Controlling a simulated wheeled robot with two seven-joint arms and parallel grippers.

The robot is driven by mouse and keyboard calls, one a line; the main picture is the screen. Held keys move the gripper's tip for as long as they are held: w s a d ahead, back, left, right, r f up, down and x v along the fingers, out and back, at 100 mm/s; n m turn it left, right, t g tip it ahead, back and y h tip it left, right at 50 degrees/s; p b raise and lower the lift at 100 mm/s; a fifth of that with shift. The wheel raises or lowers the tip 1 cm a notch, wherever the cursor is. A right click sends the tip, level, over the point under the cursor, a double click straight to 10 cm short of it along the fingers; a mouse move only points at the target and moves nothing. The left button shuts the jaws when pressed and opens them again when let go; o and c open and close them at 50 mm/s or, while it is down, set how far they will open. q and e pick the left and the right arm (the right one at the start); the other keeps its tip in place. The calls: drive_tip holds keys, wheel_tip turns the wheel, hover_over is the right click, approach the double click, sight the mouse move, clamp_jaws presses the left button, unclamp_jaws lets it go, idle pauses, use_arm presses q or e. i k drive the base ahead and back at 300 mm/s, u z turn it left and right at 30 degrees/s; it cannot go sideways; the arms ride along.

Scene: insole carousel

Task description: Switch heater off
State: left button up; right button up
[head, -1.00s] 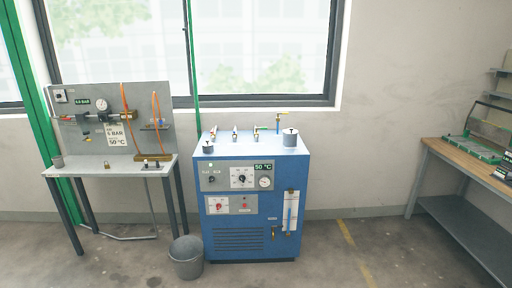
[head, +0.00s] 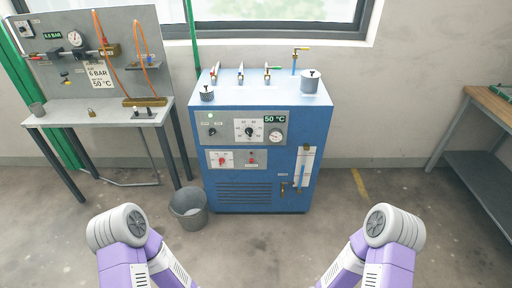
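The heater is a blue cabinet (head: 300,128) standing on the floor in the middle of the head view. Its upper grey panel (head: 206,116) carries a small black switch (head: 212,132) with a lit green lamp (head: 210,116) above it, a round dial (head: 249,131), a gauge (head: 276,135) and a green display reading 50 °C (head: 275,119). A lower panel has a red knob (head: 222,160) and a small red button or lamp (head: 251,161). Links of both my arms show at the bottom, apart from the cabinet. Neither of my grippers is in view.
A grey bin (head: 187,211) stands at the cabinet's front left. A grey bench (head: 62,116) with a gauge board (head: 130,35) is at left. A wooden-topped table (head: 490,100) is at right. Valves and two pots stand on the cabinet top. Floor before the cabinet is clear.

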sight(212, 130)
drive_tip(key=u, duration=0.95)
drive_tip(key=i, duration=1.5)
drive_tip(key=z, duration=0.4)
